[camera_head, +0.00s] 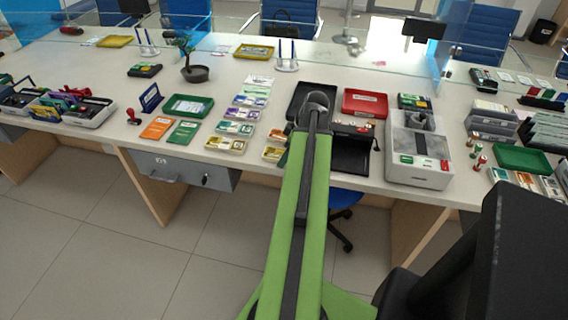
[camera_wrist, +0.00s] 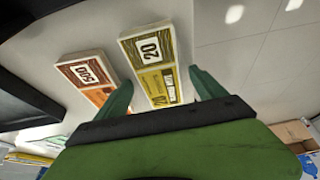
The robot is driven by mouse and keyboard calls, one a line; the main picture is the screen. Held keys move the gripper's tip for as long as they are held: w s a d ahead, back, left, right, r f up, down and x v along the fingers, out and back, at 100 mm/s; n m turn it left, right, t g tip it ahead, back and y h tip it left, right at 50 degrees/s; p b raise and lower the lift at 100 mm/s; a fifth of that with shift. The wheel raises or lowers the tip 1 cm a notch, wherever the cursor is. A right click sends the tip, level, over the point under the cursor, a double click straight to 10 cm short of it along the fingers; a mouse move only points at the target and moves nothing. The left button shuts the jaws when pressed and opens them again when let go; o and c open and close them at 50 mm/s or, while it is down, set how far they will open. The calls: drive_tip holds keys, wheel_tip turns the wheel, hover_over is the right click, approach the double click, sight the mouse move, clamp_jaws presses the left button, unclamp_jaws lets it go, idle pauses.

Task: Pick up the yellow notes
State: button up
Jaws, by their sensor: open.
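The yellow notes (camera_wrist: 152,62) are a flat banded bundle marked 20, lying on the pale counter in the wrist view. An orange bundle marked 500 (camera_wrist: 86,72) lies just left of them. My gripper (camera_wrist: 161,84) is open, with its two green fingers apart and nothing held. The yellow bundle's near end lies between the fingers in the picture; whether the fingers are down at its height I cannot tell. In the head view, small yellow and orange bundles (camera_head: 272,153) show left of my arm, which hides my gripper and part of that spot.
Rows of other note bundles (camera_head: 236,128) lie to the left on the counter (camera_head: 225,72). A black tray (camera_head: 350,152), a red box (camera_head: 365,103) and a grey machine (camera_head: 420,150) stand to the right. A green tray (camera_head: 188,107) is farther left.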

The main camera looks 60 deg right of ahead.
drive_tip(key=shift+f, duration=0.1)
drive_tip(key=c, duration=1.5)
drive_tip(key=shift+p, duration=0.35)
drive_tip(key=shift+r, duration=0.4)
drive_tip(key=p+v, duration=0.4)
drive_tip(key=p, duration=0.1)
drive_tip(key=shift+w+a+r, duration=0.15)
drive_tip(key=shift+w+r, duration=0.15)
drive_tip(key=shift+r, duration=0.15)
drive_tip(key=s+d+r+p, duration=0.1)
drive_tip(key=s+r+p, duration=0.1)
drive_tip(key=s, duration=0.1)
drive_tip(key=s+r+p, duration=0.1)
drive_tip(key=s, duration=0.3)
drive_tip(key=s+d+r+p, duration=0.1)
drive_tip(key=s+r+p, duration=0.1)
drive_tip(key=s, duration=0.1)
drive_tip(key=shift+s+d+r+p, duration=0.2)
drive_tip(key=shift+d+r+p, duration=0.1)
drive_tip(key=shift+p, duration=0.05)
